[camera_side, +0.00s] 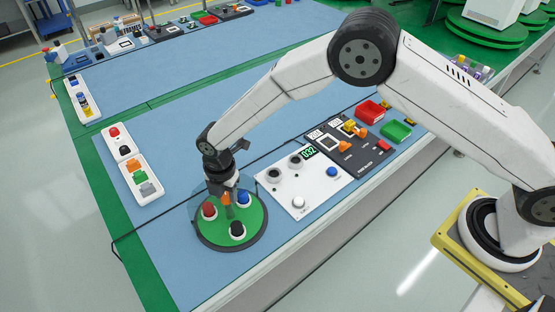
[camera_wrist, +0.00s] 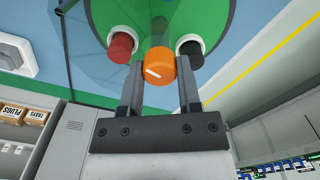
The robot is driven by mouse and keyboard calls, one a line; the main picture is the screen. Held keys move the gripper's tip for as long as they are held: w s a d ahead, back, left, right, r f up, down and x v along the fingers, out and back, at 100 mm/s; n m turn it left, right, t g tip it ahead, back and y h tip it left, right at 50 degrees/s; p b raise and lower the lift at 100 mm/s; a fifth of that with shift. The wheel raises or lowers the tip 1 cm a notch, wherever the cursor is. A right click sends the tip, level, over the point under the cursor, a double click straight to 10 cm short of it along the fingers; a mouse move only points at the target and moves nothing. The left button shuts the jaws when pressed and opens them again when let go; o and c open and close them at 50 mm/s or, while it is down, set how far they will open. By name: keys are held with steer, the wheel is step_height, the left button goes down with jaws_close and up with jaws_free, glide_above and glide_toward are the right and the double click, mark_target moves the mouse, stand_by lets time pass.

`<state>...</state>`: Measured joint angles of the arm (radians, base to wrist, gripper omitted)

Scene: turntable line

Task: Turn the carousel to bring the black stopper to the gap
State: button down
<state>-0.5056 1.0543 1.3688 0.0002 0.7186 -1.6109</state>
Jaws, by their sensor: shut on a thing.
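The carousel (camera_side: 217,236) is a round green disc with a dark rim on the blue mat. A black stopper (camera_side: 237,230) with a white collar stands on its front part; it also shows at right in the wrist view (camera_wrist: 190,52). A red stopper (camera_side: 208,210) stands at left and a blue one (camera_side: 243,197) at the back right. My gripper (camera_side: 229,193) points down over the disc. In the wrist view its fingers are shut on an orange knob (camera_wrist: 160,66) with a white line. A clear curved cover stands around the carousel's back left; I cannot make out its gap.
A white panel (camera_side: 310,198) with a display reading 032 lies right of the carousel. A dark panel (camera_side: 362,170), a red bin (camera_side: 371,110) and a green bin (camera_side: 396,131) are beyond. A white tray (camera_side: 148,192) lies left. A cable runs near the carousel.

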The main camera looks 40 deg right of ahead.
steer(key=shift+n, duration=1.5)
steer(key=shift+c, duration=1.4)
jaws_free()
steer(key=shift+r, duration=3.9)
